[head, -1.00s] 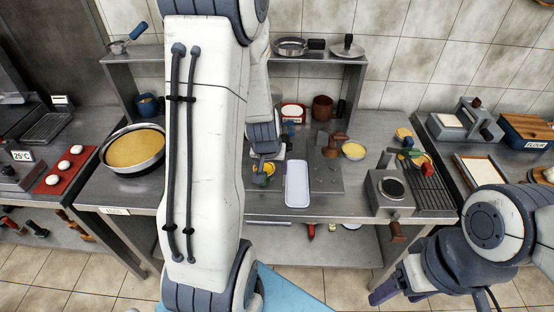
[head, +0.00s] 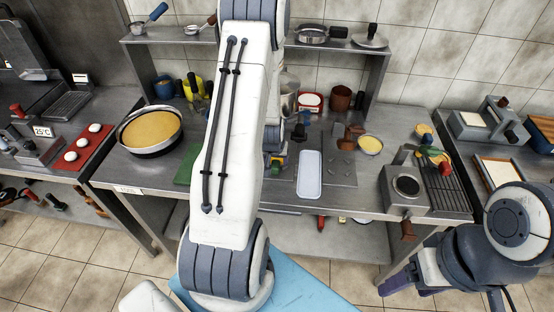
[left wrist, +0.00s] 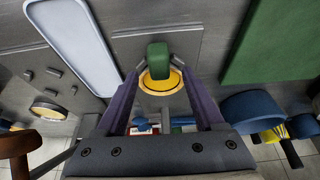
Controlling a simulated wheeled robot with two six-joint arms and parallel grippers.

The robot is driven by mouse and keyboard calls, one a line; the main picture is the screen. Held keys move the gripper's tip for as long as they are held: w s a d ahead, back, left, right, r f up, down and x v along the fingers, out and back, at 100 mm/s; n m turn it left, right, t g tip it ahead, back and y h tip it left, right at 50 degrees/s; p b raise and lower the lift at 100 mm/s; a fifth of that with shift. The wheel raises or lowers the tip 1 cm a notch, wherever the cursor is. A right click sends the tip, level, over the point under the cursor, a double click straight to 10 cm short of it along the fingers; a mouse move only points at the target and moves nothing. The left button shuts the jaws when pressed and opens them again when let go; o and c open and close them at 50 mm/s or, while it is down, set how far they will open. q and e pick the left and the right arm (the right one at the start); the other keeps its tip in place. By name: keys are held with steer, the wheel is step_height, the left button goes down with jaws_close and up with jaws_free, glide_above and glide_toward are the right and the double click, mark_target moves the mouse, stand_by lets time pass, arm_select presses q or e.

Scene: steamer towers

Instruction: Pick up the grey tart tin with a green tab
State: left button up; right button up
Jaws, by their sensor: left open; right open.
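The tart tin with a green tab (left wrist: 160,88) holds a yellow filling and sits on the grey worktop in the left wrist view. Its green tab (left wrist: 158,60) stands up between the purple fingers of my left gripper (left wrist: 160,66). The fingers are open, one on each side of the tab; I cannot tell whether they touch it. In the head view my left arm hides most of the tin, and only a bit of yellow and green shows beside the left gripper (head: 277,150). My right gripper (head: 392,286) is empty, low at the front right, away from the worktop.
A white tray (head: 310,175) lies right of the tin, and a green board (left wrist: 270,45) lies on its other side. Another yellow tart (head: 370,144) stands further right, near a burner (head: 405,187) and a rack (head: 447,190). A large yellow-filled pan (head: 150,130) stands left.

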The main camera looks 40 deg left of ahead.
arm_select(q)
steer(key=shift+w+a+f, duration=0.1)
steer(key=shift+w+f, duration=0.15)
steer(key=shift+f, duration=0.45)
jaws_close()
steer(key=shift+r, duration=0.1)
